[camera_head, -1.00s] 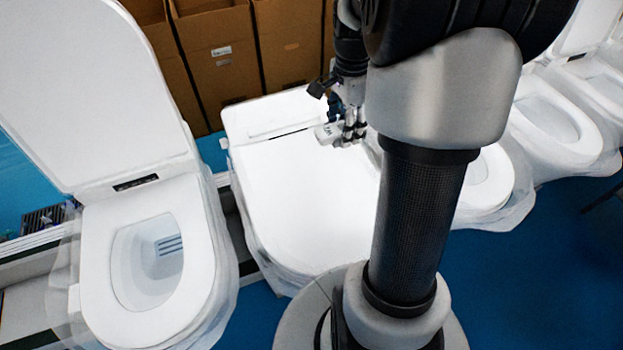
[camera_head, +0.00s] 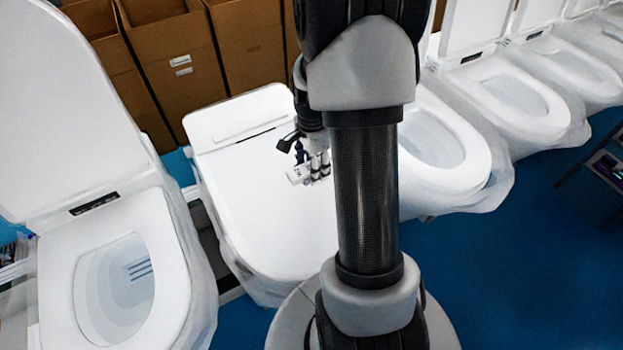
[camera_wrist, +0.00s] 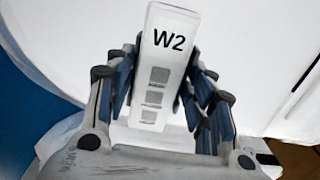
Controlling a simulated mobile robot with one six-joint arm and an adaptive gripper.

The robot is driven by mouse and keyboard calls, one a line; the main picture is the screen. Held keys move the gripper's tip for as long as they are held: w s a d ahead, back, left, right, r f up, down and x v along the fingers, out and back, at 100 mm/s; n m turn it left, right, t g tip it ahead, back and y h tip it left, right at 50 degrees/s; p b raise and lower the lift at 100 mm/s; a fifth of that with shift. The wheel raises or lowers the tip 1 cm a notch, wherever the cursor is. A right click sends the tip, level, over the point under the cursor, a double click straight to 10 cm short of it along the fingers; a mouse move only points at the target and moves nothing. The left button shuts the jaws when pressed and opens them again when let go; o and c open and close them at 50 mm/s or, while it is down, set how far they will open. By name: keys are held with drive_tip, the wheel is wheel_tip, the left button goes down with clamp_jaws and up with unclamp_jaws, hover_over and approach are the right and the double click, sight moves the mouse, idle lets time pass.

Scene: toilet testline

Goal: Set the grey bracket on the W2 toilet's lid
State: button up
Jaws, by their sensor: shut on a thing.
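The grey bracket (camera_head: 299,175), a pale block marked W2, is held in my gripper (camera_head: 317,166). In the wrist view the bracket (camera_wrist: 155,65) sits between the blue-grey fingers of my gripper (camera_wrist: 158,85), its label facing the camera. The closed white lid (camera_head: 262,210) of a toilet is under the bracket, which shows over the lid's right half, toward the back. The lid (camera_wrist: 255,35) also fills much of the wrist view behind the bracket. I cannot tell whether the bracket touches it. My arm hides the lid's right edge.
An open toilet (camera_head: 120,280) with a raised lid stands at the left. Another open toilet (camera_head: 440,150) stands just right of my arm, with several more beyond. Cardboard boxes (camera_head: 180,65) stand behind. Blue floor (camera_head: 510,260) is clear at the right front.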

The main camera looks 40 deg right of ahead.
drive_tip(key=shift+f+b, duration=0.35)
drive_tip(key=shift+f, duration=2.3)
drive_tip(key=shift+f, duration=0.15)
drive_tip(key=o, duration=1)
drive_tip(key=shift+o, duration=0.2)
